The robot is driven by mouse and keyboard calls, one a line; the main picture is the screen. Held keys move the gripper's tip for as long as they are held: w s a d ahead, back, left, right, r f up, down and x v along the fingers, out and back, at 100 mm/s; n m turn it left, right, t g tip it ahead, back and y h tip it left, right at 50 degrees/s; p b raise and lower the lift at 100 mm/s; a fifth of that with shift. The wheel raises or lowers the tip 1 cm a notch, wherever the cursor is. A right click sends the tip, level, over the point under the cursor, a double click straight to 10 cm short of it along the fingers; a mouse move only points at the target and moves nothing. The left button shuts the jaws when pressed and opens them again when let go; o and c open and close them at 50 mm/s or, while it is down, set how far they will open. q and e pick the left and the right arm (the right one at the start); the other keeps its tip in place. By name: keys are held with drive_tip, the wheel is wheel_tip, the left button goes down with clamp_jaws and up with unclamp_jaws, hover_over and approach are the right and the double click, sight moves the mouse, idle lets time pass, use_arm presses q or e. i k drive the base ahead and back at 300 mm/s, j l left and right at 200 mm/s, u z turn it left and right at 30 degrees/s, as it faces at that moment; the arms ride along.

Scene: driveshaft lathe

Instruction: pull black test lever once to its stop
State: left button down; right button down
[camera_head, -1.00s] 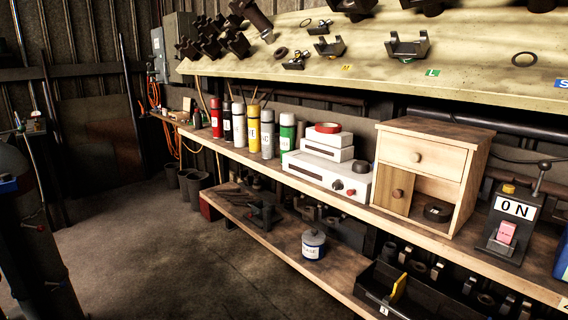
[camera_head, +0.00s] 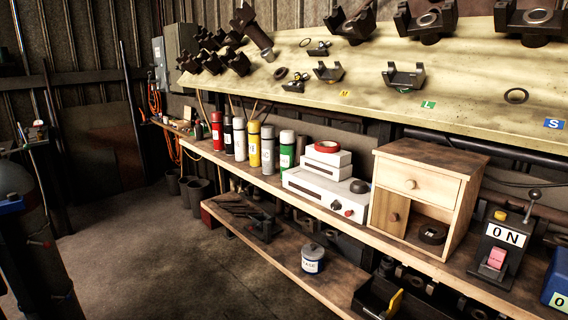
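A dark control box (camera_head: 498,256) stands on the shelf at the right. It carries a white label reading "ON", a pink rocker switch (camera_head: 496,258) and a yellow button (camera_head: 500,215). A black lever (camera_head: 529,206) with a round knob at its top rises at the box's right side, roughly upright and leaning slightly right. Its base is partly hidden behind the box. Neither of my grippers is in view, and nothing touches the lever.
A wooden drawer cabinet (camera_head: 416,212) stands left of the control box, and a blue bin (camera_head: 559,283) stands right of it. White boxes (camera_head: 326,191) and several spray cans (camera_head: 253,144) line the shelf (camera_head: 340,218). Above, a sloped board (camera_head: 455,90) holds dark metal parts. Open floor lies at left.

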sight(534, 193)
drive_tip(key=z, duration=1.4)
